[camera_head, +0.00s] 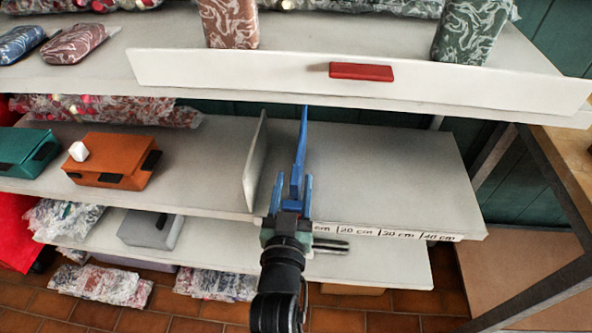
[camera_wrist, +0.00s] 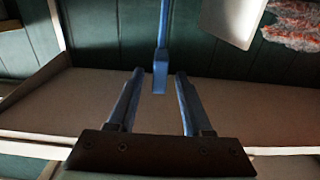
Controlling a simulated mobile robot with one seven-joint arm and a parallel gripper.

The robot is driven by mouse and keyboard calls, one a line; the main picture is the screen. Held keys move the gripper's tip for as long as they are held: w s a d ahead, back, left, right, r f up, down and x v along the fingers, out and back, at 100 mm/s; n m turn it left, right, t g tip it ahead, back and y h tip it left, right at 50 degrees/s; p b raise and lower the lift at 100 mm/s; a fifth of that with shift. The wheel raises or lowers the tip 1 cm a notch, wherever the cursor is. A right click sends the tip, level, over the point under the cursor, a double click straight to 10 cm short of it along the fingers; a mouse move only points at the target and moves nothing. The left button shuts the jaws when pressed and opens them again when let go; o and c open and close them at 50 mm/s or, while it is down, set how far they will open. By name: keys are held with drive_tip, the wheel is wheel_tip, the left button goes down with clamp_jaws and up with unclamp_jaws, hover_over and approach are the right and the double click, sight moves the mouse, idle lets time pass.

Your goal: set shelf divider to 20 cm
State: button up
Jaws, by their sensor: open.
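The shelf divider (camera_head: 255,165) is a thin pale upright panel on the middle shelf, left of my gripper (camera_head: 294,184). A pale panel (camera_wrist: 235,18) at the upper right of the wrist view looks like the divider. My gripper is open, its two blue fingers apart, and does not touch the divider. A slim blue bar (camera_head: 301,140) (camera_wrist: 161,45) shows between and beyond the fingers; I cannot tell whether it is part of my gripper. The scale strip (camera_head: 385,233) on the shelf's front edge reads 20, 30 and 40 cm; my gripper hides its left part. The divider stands left of the 20 cm mark.
The middle shelf (camera_head: 390,170) is bare right of the divider. An orange case (camera_head: 110,163) and a green case (camera_head: 25,150) lie left of it. The upper shelf's white front board (camera_head: 240,73) with a red block (camera_head: 361,71) overhangs. A grey box (camera_head: 150,230) sits below.

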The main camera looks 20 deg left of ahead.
sight(296, 171)
drive_tip(key=shift+b+x, duration=0.3)
drive_tip(key=shift+x, duration=1.6)
clamp_jaws()
